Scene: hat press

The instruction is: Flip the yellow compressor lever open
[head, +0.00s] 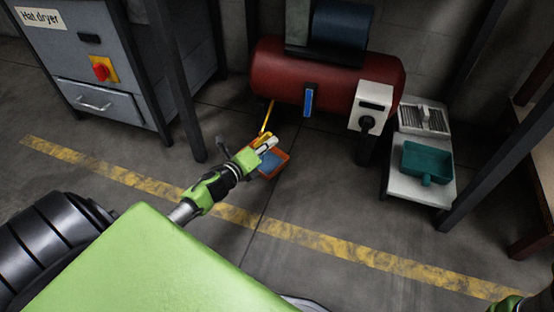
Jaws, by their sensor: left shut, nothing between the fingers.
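The yellow lever (268,116) hangs below the left end of the red compressor tank (300,77) as a thin, slanted bar. My left gripper (269,142) is shut and empty, just below the lever's lower end. From this angle I cannot tell whether it touches the lever. A blue handle (308,100) hangs from the front of the tank. Of my right arm only a green and black part shows at the bottom right corner, and its fingers are out of view.
An orange tray (271,164) with blue inside lies on the floor under my left gripper. A grey hat dryer cabinet (128,70) and dark posts stand left. A white control box (371,104) and a small table (400,184) with a teal scoop (427,160) are right.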

